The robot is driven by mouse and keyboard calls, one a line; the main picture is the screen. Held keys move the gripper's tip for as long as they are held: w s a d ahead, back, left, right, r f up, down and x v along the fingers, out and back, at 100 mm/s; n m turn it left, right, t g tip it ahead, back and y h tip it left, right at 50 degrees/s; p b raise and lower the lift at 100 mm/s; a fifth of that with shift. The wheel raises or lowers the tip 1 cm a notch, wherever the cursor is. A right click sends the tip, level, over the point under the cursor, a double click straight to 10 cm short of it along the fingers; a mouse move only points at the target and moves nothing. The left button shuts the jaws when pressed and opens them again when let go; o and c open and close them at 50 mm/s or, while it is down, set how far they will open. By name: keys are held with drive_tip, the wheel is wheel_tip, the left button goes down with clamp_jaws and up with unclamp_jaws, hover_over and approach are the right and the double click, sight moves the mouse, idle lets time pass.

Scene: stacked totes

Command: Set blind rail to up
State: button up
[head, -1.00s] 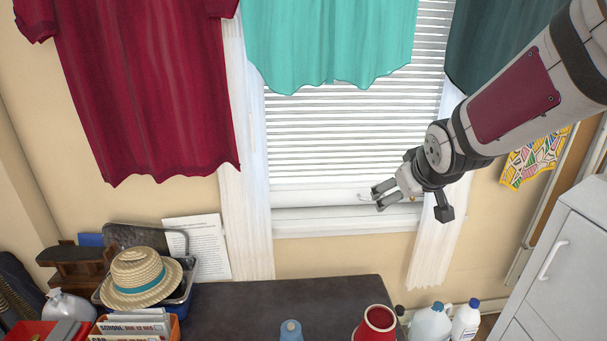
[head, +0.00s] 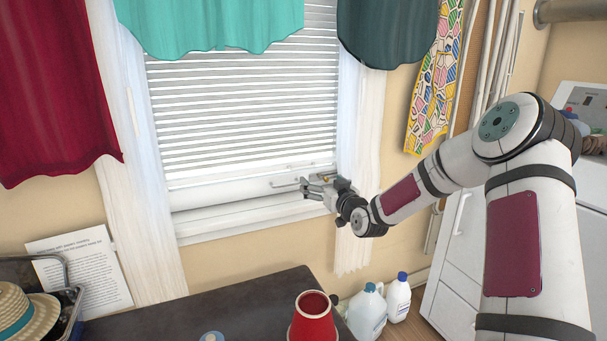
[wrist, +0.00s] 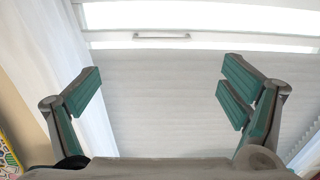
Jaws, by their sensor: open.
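The window blind (head: 240,120) has white slats and hangs almost to the sill in the head view. Its bottom rail (head: 222,192) is a wide white bar just above the sill. A thin metal handle (head: 285,184) sits near the rail's right end. It also shows in the wrist view as a short bar handle (wrist: 162,36), ahead of my gripper. My gripper (head: 308,188) is at the right end of the rail. In the wrist view my gripper (wrist: 160,88) has its fingers wide apart with nothing between them. Contact with the handle cannot be told in the head view.
A dark table (head: 190,310) stands below the window with a red vase (head: 314,318) on it. White jugs (head: 368,312) stand to its right. Clothes, including a teal cloth (head: 210,25), hang over the blind's top.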

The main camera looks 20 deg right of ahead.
drive_tip(key=w+b, duration=0.3)
drive_tip(key=w, duration=1)
drive_tip(key=shift+w, duration=0.15)
